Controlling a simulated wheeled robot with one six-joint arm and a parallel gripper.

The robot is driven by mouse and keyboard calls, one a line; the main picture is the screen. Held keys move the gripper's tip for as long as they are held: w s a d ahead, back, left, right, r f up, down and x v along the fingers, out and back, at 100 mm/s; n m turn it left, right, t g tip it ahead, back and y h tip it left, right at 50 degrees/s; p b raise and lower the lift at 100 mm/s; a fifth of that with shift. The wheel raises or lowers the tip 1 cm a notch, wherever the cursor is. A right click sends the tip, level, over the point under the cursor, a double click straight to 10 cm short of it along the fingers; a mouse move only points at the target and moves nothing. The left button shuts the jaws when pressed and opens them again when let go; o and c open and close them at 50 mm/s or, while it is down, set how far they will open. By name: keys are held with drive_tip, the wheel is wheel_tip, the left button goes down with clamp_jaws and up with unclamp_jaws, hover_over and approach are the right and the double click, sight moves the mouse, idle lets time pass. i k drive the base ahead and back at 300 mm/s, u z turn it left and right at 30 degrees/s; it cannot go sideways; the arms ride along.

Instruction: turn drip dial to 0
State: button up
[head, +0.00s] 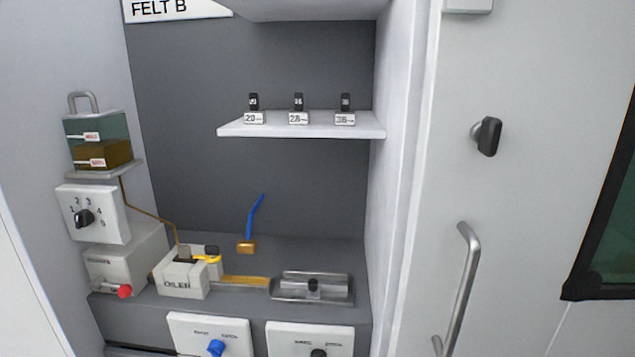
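A white dial plate (112,200) with a black knob (84,218) is on the left wall, below a small reservoir. Numbers including 1, 2, 3 and 4 are printed around the knob, with another small mark at lower right. The knob's pointing direction is too small to tell for sure. No label naming the drip dial is readable. My gripper is not in this view.
A reservoir with amber liquid (108,154) sits on a small shelf above the dial. Below are a grey box with a red knob (124,291) and an oiler block (184,280). A white shelf (300,130) holds several small tagged parts. A door handle (464,285) stands right.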

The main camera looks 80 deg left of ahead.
sight(85, 217)
drive_tip(key=u, duration=1.35)
drive_tip(key=k, duration=0.95)
drive_tip(key=u, duration=1.25)
drive_tip(key=i, duration=0.5)
drive_tip(key=z, duration=0.05)
